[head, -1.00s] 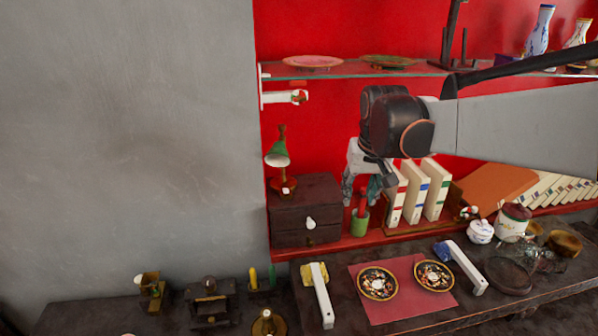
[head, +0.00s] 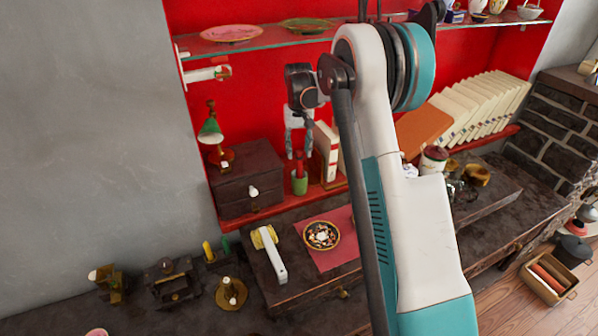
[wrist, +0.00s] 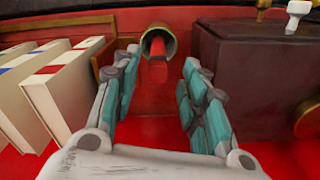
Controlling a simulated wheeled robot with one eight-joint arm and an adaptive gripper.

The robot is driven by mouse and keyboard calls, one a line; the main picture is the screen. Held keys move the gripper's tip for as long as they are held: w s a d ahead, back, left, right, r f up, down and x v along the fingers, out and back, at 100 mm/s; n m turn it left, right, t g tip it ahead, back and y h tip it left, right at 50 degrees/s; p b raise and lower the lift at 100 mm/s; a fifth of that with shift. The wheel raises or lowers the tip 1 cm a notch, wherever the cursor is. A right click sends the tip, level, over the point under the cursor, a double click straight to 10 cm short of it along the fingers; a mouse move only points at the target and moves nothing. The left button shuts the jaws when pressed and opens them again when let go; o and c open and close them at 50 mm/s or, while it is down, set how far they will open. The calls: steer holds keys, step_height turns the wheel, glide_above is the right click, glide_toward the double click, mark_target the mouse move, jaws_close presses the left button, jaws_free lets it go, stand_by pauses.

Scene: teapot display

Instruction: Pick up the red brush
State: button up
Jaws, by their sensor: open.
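The red brush (head: 299,160) stands in a small green cup (head: 299,184) on the red shelf, between the dark drawer box and the white books. In the wrist view the red brush (wrist: 157,64) shows end-on at the mouth of the cup (wrist: 168,36). My gripper (head: 298,146) is just above the brush in the head view. In the wrist view its teal-padded fingers (wrist: 160,72) are spread, with the brush between them near the tips. I see no contact with the brush.
The dark drawer box (head: 248,180) stands close on one side, and white books (head: 327,150) on the other. A glass shelf (head: 270,42) with plates runs above. A green lamp (head: 212,136) sits on the box. My arm hides part of the tabletop.

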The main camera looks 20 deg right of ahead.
mark_target(299, 165)
step_height(299, 165, down, 8)
steer(key=shift+s+d+r+b, duration=0.1)
steer(key=shift+r+b, duration=0.1)
steer(key=shift+b, duration=0.7)
steer(key=shift+r, duration=0.1)
steer(key=shift+c, duration=0.2)
jaws_close()
